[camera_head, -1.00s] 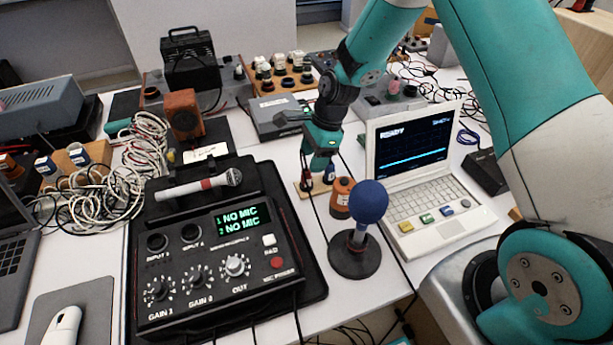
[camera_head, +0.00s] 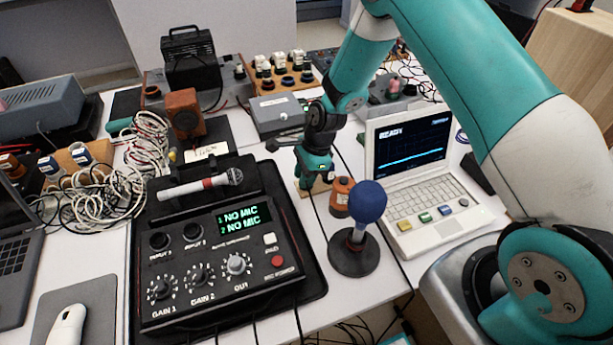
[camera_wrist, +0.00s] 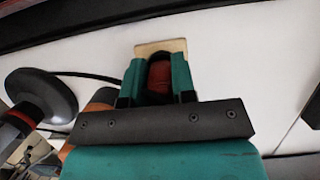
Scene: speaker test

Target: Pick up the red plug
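The red plug (camera_wrist: 158,74) shows in the wrist view between the two teal fingers of my gripper (camera_wrist: 157,84). The fingers are apart, one on each side of it; I cannot make out whether they touch it. Its lower end is dark and partly hidden. It is over a small tan wooden board (camera_wrist: 161,46), whose edge shows beyond the fingers. In the head view my gripper (camera_head: 310,184) is low over the board (camera_head: 324,189), pointing down, and hides the red plug.
An orange round object (camera_head: 341,196) and a blue-topped microphone on a black stand (camera_head: 353,256) are close on the right. The laptop (camera_head: 415,178) is farther right. The black mixer box (camera_head: 215,260) with a microphone on top is left. Cables run nearby.

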